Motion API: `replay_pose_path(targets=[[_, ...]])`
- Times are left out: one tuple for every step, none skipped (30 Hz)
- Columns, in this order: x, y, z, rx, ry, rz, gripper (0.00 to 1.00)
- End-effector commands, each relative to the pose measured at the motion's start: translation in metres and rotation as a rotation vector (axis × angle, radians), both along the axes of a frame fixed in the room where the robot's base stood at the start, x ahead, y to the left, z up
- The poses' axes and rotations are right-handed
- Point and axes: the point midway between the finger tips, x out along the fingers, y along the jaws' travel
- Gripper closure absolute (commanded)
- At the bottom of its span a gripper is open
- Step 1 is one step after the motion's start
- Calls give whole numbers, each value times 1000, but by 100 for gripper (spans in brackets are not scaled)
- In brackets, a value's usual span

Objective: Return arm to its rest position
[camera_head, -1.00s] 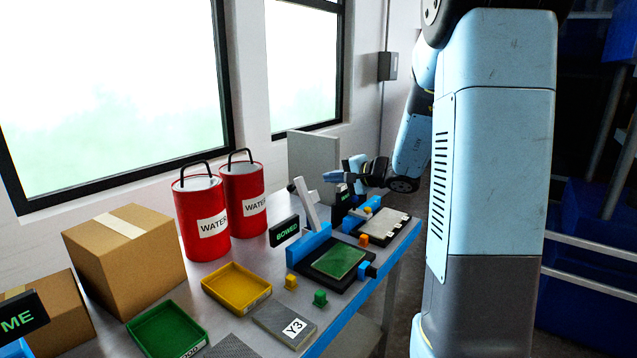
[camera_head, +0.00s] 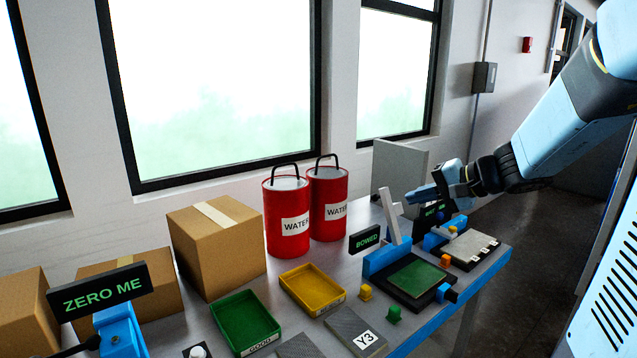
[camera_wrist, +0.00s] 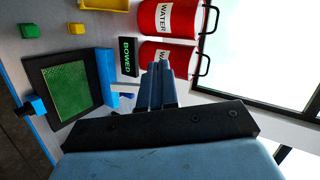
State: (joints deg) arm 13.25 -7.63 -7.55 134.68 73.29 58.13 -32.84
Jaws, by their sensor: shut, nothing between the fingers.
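My gripper (camera_head: 418,196) is at the right in the head view, at the end of my pale blue arm. It is raised over the far right end of the bench, near the blue fixtures, and holds nothing. In the wrist view my gripper (camera_wrist: 157,70) has its blue fingers together in the middle of the picture. Below and beyond them are a fixture with a green plate (camera_wrist: 74,92) and a sign reading BOWED (camera_wrist: 129,57). In the head view this green plate (camera_head: 417,278) lies in a dark frame.
Two red WATER cans (camera_head: 287,222) stand at the back by the windows. A cardboard box (camera_head: 216,248), a green tray (camera_head: 243,326), a yellow tray (camera_head: 312,290) and a grey Y3 plate (camera_head: 356,332) are on the bench. A grey panel (camera_head: 400,170) stands behind my gripper.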

Motion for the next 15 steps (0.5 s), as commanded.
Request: replay_pose_path(targets=[[-16,10,4,-46,6,41,100],[-25,15,4,-76,14,65,100],[-38,21,4,-117,23,95,100],[-47,24,3,-148,31,116,100],[-56,28,3,-180,36,136,100],[-68,31,3,-225,43,162,100],[-77,33,3,-259,47,179,100],[-86,35,2,-294,53,196,100],[-97,36,2,-341,55,216,100],[-105,37,1,-377,58,229,100],[-113,37,1,-413,59,240,100],[-123,36,0,-463,60,257,100],[-131,35,0,-501,59,267,100],[-138,34,0,-539,58,275,100],[-148,32,0,-590,56,284,100]])
